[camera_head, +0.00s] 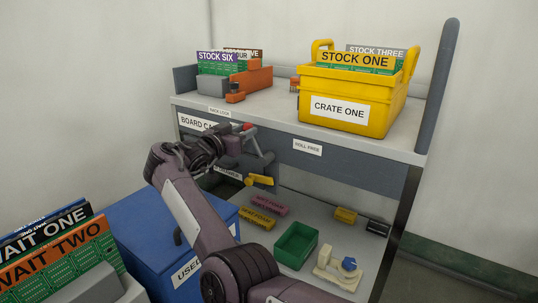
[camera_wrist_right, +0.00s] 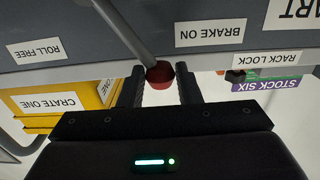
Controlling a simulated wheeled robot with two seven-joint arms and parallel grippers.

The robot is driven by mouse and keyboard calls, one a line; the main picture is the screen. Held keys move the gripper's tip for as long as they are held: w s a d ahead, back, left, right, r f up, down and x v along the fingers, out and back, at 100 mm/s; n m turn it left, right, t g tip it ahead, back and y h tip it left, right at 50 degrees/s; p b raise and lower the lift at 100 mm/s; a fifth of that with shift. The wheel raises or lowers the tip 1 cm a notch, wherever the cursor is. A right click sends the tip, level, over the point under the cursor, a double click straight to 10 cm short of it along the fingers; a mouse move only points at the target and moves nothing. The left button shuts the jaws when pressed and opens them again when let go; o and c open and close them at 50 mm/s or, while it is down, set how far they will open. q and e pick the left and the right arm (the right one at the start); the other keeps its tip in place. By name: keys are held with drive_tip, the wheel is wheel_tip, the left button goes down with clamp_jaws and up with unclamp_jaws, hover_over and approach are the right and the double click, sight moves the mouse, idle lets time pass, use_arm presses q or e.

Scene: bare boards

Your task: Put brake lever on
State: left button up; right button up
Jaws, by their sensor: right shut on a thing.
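The brake lever is a grey rod with a red knob (camera_wrist_right: 160,72); the knob also shows in the head view (camera_head: 247,127), at the cart's front. In the wrist view the rod (camera_wrist_right: 125,28) runs up and left from the knob. My right gripper (camera_wrist_right: 161,88) is shut on the lever's knob, one dark finger on either side. The "BRAKE ON" label (camera_wrist_right: 210,33) is just right of the knob in the wrist view; the "ROLL FREE" label (camera_wrist_right: 34,51) is farther left. "ROLL FREE" also shows in the head view (camera_head: 307,147). My left gripper is not in view.
The cart's top shelf (camera_head: 272,110) holds yellow crate one (camera_head: 386,115) and the stock six rack (camera_head: 222,63). A lower shelf holds a green bin (camera_head: 283,252) and small packs. A blue box (camera_head: 140,222) and green boards in a rack (camera_head: 75,268) stand at left.

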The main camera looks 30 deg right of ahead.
drive_tip(key=o, duration=0.7)
drive_tip(key=shift+w+a+f, duration=0.1)
drive_tip(key=shift+w, duration=0.05)
